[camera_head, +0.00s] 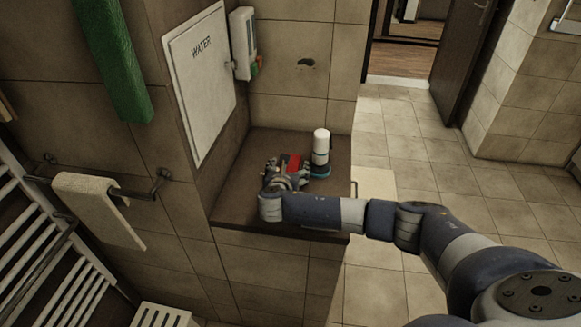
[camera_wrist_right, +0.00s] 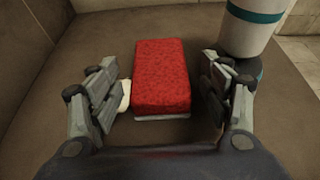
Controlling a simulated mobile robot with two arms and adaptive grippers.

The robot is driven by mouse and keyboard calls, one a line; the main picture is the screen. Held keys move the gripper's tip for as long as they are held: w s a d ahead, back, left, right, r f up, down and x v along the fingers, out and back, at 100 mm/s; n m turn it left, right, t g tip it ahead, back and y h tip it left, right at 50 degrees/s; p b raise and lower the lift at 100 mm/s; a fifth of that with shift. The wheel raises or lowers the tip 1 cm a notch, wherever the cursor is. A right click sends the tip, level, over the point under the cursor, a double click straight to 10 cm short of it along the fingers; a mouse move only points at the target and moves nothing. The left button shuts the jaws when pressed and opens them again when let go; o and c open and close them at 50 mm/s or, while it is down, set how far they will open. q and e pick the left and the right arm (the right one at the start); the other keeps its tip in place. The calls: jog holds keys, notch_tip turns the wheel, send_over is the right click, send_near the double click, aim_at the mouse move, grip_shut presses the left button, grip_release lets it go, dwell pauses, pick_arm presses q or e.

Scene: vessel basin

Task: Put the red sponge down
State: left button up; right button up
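The red sponge (camera_wrist_right: 162,72) lies flat on a brown ledge (camera_wrist_right: 50,140), its long side pointing away from my wrist. It also shows in the head view (camera_head: 293,163), partly hidden by my gripper. My right gripper (camera_wrist_right: 168,100) is open, with one finger on each side of the sponge. Gaps show between both fingers and the sponge. In the head view my right gripper (camera_head: 285,172) is over the ledge (camera_head: 240,205). A small white piece (camera_wrist_right: 125,95) sits between the left finger and the sponge. My left gripper is not in view.
A white bottle with a teal band (camera_wrist_right: 250,25) stands close to the right finger; it is also in the head view (camera_head: 321,146). A blue round thing (camera_head: 320,171) is at its base. A wall with a WATER panel (camera_head: 203,75) bounds the ledge on the left.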

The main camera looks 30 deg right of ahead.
jog(key=c, duration=0.7)
jog(key=shift+c, duration=0.2)
